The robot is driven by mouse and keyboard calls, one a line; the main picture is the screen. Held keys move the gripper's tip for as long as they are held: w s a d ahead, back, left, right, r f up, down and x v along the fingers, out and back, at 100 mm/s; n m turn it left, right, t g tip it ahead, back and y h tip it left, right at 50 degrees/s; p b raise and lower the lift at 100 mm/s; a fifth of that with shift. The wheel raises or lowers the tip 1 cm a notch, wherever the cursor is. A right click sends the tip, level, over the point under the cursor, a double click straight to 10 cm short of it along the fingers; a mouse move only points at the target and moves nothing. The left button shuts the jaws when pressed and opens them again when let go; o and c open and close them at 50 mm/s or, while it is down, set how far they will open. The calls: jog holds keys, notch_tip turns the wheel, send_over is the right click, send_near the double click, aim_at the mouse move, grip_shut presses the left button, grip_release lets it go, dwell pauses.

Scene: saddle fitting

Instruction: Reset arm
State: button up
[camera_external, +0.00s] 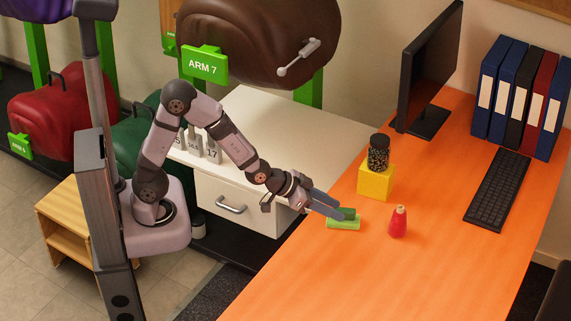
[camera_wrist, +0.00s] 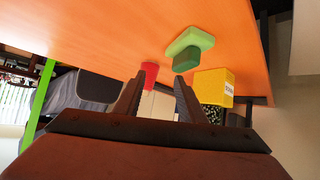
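My gripper (camera_external: 325,203) reaches over the near-left edge of the orange desk (camera_external: 330,275). In the wrist view my gripper (camera_wrist: 158,95) has its two fingers apart with nothing held between them. A green block on a lighter green base (camera_external: 343,223) lies on the desk by the fingertips in the outside view. In the wrist view this green block (camera_wrist: 186,56) is beyond the fingertips, apart from them. The fingers partly cover it in the outside view.
A red bottle (camera_external: 398,222) stands right of the green block. A yellow box (camera_external: 375,182) with a dark speckled jar (camera_external: 378,152) on top stands behind. A monitor (camera_external: 428,75), keyboard (camera_external: 498,189) and binders (camera_external: 518,95) are farther right. A white cabinet (camera_external: 262,130) adjoins the desk. The desk front is clear.

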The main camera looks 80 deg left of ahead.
jog(key=s+a+r+g+p, duration=0.2)
jog(key=s+a+g+p, duration=0.1)
jog(key=s, duration=0.6)
jog(key=s+a+r+g+y+p, duration=0.1)
jog(key=s+a+r+g+p, duration=0.2)
jog(key=s, duration=0.6)
jog(key=s+a+r+g+p, duration=0.2)
jog(key=s+a+g+p, duration=0.2)
jog(key=s, duration=0.5)
jog(key=shift+r+n+g+p, duration=0.35)
jog(key=shift+n+g+p, duration=0.05)
jog(key=shift+p, duration=0.2)
